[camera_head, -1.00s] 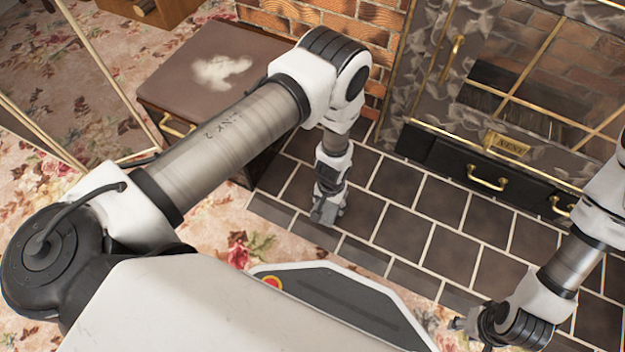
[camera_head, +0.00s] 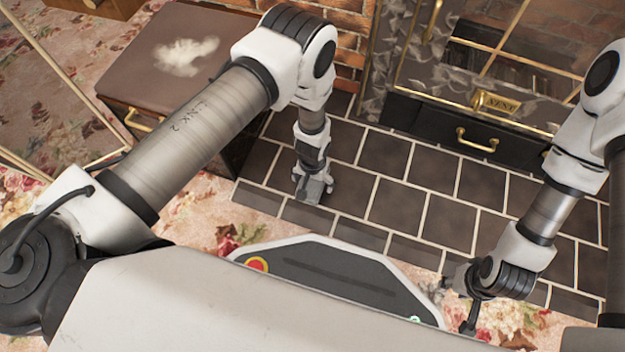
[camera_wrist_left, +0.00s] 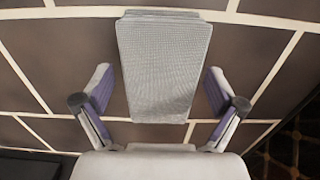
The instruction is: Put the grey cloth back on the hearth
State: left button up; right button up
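In the left wrist view the grey cloth (camera_wrist_left: 165,65) is a flat, folded, finely woven piece against the dark tiles of the hearth (camera_wrist_left: 60,65). It looks laid on them. My left gripper (camera_wrist_left: 158,90) is open, one finger on each side of the cloth's near end, with a gap on both sides. In the head view my left gripper (camera_head: 313,190) points down over the hearth tiles (camera_head: 385,155), and I cannot make out the cloth there. My right gripper (camera_head: 462,285) is low at the right, near the hearth's front edge; its fingers are too unclear to judge.
A brown-topped box (camera_head: 185,60) with a whitish patch stands left of the hearth. The glass-fronted fireplace (camera_head: 510,60) and its black drawer (camera_head: 465,140) stand behind. Floral carpet (camera_head: 215,205) lies in front. The tiles between my arms are clear.

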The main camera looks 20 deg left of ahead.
aim_at(312, 181)
pick_arm(q)
notch_tip(312, 181, up, 12)
jog(key=p, duration=1.2)
jog(key=shift+r, duration=0.2)
jog(key=shift+a, duration=0.1)
jog(key=s+a+r, duration=0.5)
jog(key=s, duration=0.5)
jog(key=s+a+r, duration=0.6)
jog(key=s, duration=0.4)
jog(key=shift+s+a+n, duration=0.2)
jog(key=shift+n, duration=0.2)
jog(key=shift+r, duration=0.1)
